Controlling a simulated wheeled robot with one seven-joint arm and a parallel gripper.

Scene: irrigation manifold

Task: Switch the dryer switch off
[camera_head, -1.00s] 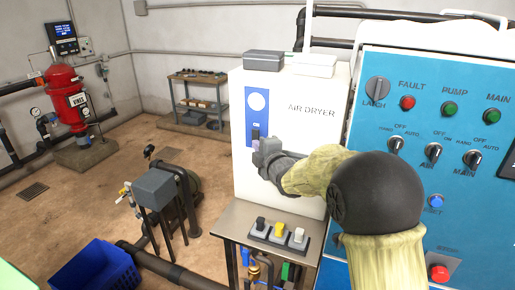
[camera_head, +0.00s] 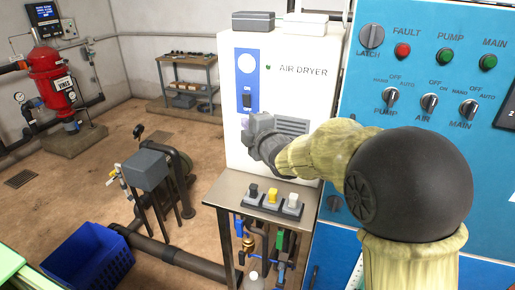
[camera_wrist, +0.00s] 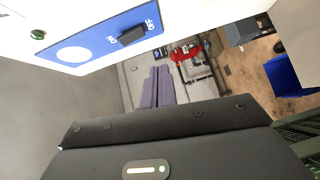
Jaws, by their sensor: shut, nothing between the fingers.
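The air dryer (camera_head: 290,95) is a white cabinet with a blue panel (camera_head: 247,68) on its front. The panel carries a white disc and a dark switch (camera_head: 247,102). In the wrist view the switch (camera_wrist: 131,35) sits between the printed words ON and OFF; I cannot tell which way it is set. My gripper (camera_wrist: 157,88) is shut and empty, its fingers apart from the switch and to its lower right in that view. In the head view my gripper's body is in front of the dryer, just below and right of the switch; its fingertips are not clear there.
A blue control panel (camera_head: 425,150) with knobs and lamps stands close on the right. A metal table (camera_head: 232,190) with three small coloured switches (camera_head: 273,197) is below my gripper. A pump (camera_head: 150,172) and blue crate (camera_head: 90,262) are on the floor at left.

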